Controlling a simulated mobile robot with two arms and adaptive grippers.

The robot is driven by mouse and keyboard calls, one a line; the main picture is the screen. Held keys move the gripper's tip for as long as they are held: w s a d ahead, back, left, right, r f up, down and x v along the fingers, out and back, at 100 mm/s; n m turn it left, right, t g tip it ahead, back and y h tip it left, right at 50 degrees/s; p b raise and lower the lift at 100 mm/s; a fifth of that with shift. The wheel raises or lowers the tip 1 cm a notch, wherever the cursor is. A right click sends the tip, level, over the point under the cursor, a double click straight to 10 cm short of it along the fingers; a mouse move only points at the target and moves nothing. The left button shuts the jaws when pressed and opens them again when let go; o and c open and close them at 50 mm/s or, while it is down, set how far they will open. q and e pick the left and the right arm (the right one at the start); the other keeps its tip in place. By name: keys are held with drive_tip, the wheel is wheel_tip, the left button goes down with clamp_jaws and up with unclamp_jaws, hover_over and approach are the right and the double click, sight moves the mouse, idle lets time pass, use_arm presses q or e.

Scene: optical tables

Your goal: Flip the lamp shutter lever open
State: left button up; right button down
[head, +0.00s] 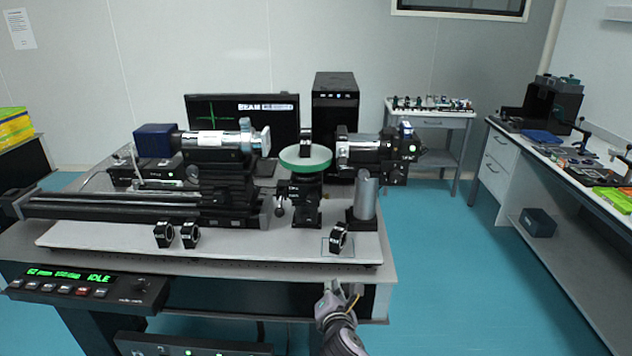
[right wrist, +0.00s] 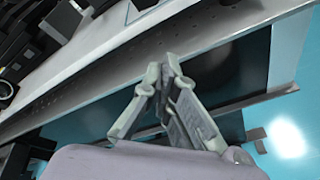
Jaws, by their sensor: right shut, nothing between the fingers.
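The optical setup stands on the table. At its right end a silver tube with a black housing (head: 398,150) sits on a post and looks like the lamp. A small light-coloured part shows at the top of that housing; I cannot tell whether it is the shutter lever or how it is set. My right gripper (head: 331,290) is at the table's front edge, below and in front of the lamp, well apart from it. Its fingers (right wrist: 164,70) are shut and empty in the right wrist view. My left gripper is not in view.
Black ring mounts (head: 338,238) stand along the front of the white board (head: 280,246). A control box (head: 85,285) at front left reads IDLE. A monitor (head: 242,120) and computer tower (head: 335,115) stand behind.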

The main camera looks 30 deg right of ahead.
wheel_tip(320, 180, up, 8)
drive_tip(key=w+d+n+t+h, duration=0.1)
drive_tip(key=w+d+n+t, duration=0.1)
drive_tip(key=n, duration=0.1)
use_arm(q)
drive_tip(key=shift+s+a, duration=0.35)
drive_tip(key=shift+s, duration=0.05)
use_arm(e)
drive_tip(key=n+t+h, duration=0.2)
drive_tip(key=n+h, duration=0.1)
drive_tip(key=n, duration=0.2)
approach(343, 161)
drive_tip(key=f, duration=0.3)
drive_tip(key=a+f, duration=0.1)
drive_tip(key=shift+s+a+f, duration=0.1)
drive_tip(key=shift+s+f, duration=0.05)
drive_tip(key=shift+s, duration=0.15)
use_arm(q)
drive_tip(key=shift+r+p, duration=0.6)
use_arm(e)
drive_tip(key=x, duration=1)
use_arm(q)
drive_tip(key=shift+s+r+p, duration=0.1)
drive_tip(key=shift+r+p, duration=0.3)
use_arm(e)
drive_tip(key=shift+s+a+r, duration=0.1)
drive_tip(key=shift+s+r, duration=0.1)
drive_tip(key=shift+r, duration=0.05)
